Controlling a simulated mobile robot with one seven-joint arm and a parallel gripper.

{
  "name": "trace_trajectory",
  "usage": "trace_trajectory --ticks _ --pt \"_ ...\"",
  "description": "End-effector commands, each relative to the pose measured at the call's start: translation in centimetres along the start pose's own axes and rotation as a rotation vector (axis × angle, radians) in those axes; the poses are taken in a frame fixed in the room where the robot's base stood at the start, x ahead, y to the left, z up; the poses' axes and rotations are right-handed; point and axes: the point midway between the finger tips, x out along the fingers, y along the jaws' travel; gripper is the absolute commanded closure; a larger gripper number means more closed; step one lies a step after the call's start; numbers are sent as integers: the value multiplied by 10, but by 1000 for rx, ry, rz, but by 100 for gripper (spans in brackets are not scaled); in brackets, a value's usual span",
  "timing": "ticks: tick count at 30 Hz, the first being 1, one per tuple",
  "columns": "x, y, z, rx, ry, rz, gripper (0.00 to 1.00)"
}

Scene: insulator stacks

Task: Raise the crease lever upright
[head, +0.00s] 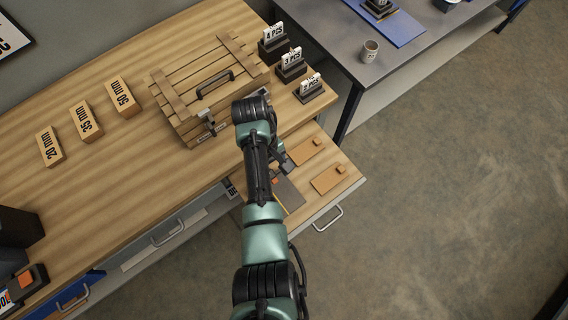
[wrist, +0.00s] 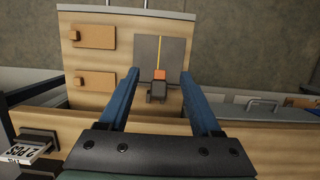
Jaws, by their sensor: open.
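The crease lever (wrist: 157,90), a short dark piece with an orange part, shows in the wrist view at the lower middle of a grey plate (wrist: 174,52) with a yellow line. Its exact tilt is hard to judge from this angle. The grey plate (head: 288,194) also shows in the head view, in the open drawer, partly covered by my arm. My gripper (wrist: 159,74) is open and empty; its two blue fingers stand to the left and right of the lever in the wrist view, with visible gaps. Whether they are level with it is unclear.
Two tan pads (head: 306,150) (head: 327,180) with small blocks lie in the open drawer (head: 347,187). A wooden crate (head: 190,85) and several labelled card stands (head: 309,90) are on the bench above. Labelled wooden blocks (head: 86,121) stand at left. The floor at right is clear.

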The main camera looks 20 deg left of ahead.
Motion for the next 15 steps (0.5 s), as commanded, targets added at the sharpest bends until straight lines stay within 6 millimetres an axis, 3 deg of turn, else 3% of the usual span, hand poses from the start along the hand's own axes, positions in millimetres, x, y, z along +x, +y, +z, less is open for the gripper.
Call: trace_trajectory --ticks 15 --pt "-18 0 31 0 0 -1 35"
